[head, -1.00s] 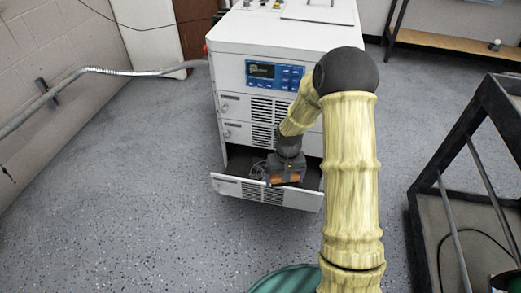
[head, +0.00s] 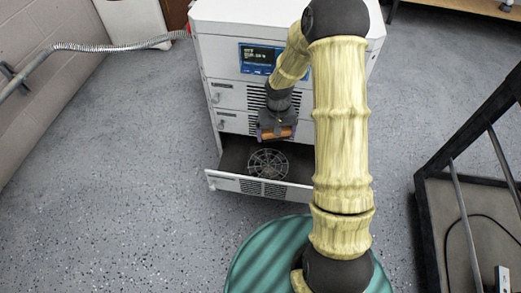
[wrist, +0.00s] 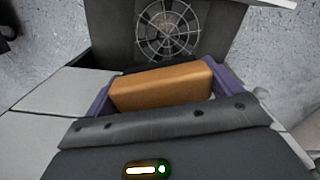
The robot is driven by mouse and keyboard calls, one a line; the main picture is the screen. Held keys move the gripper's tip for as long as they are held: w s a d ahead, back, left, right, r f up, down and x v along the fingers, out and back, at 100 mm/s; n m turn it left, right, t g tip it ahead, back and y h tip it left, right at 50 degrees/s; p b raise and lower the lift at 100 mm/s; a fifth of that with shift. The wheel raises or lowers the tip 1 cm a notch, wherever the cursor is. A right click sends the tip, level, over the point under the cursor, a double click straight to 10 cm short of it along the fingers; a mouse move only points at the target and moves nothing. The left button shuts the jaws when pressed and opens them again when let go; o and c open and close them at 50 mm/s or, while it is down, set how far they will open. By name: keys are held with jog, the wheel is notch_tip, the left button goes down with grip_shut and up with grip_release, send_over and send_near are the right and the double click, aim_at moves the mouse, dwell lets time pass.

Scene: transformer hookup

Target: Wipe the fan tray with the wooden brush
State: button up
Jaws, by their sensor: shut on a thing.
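The fan tray (head: 232,157) is the open bottom drawer of the white cabinet, with a round wire fan guard (head: 268,163) on its floor. The tray floor and guard also show in the wrist view (wrist: 168,28). My gripper (head: 277,135) is shut on the wooden brush (wrist: 160,88), seen as a brown block between the purple fingers. The brush also shows in the head view (head: 280,134). It is held above the back part of the tray, apart from the fan guard. Its bristles cannot be made out.
The white cabinet (head: 225,50) stands right behind the tray, with closed drawers and a blue display panel (head: 257,58) above. A black-framed cart (head: 432,215) is at the right. A flexible conduit (head: 110,47) runs along the left wall. The floor left of the cabinet is clear.

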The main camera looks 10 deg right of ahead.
jog(key=s+a+f+n, duration=0.1)
jog(key=a+f+n, duration=0.4)
jog(key=f, duration=0.5)
jog(key=shift+s+f, duration=0.2)
jog(key=shift+s, duration=0.15)
jog(key=shift+f+b, duration=0.1)
jog(key=shift+b, duration=0.25)
